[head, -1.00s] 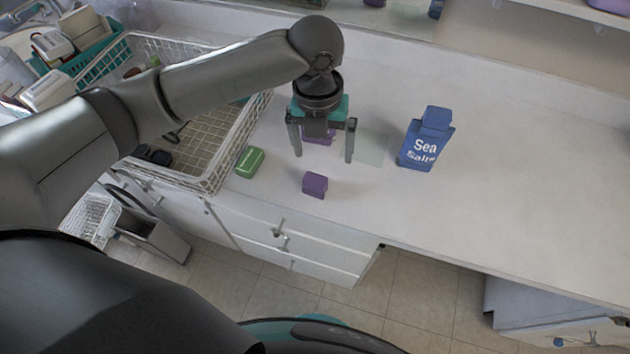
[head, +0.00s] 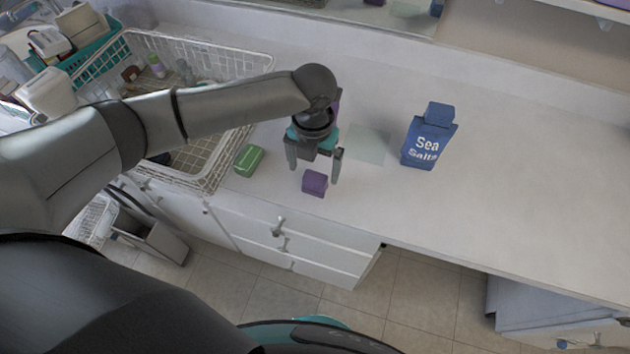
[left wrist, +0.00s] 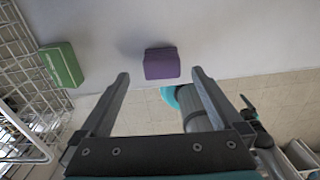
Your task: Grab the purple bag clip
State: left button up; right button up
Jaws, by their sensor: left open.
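A small purple block-shaped clip (head: 314,182) lies on the white counter near its front edge. It also shows in the left wrist view (left wrist: 161,63), just beyond the fingertips and between their lines. My left gripper (head: 314,173) is open and empty, pointing down, its fingers on either side of the clip and apart from it. It also shows in the left wrist view (left wrist: 160,76). Another purple thing (head: 338,98) shows partly behind my left wrist; most of it is hidden. My right gripper is not in view.
A green box (head: 249,160) lies left of the clip, beside a white wire basket (head: 215,180). A blue sea salt carton (head: 428,138) stands to the right. A pale, flat translucent square (head: 366,144) lies behind the gripper. The counter (head: 540,200) is clear on the right.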

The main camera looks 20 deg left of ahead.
aim_at(315, 177)
pick_arm(q)
notch_tip(315, 177, down, 4)
jog(key=shift+d+f+b, duration=0.15)
jog(key=shift+f+b, duration=0.1)
jog(key=shift+b, duration=0.05)
jog(key=shift+c, duration=0.2)
jog(key=c, duration=1.4)
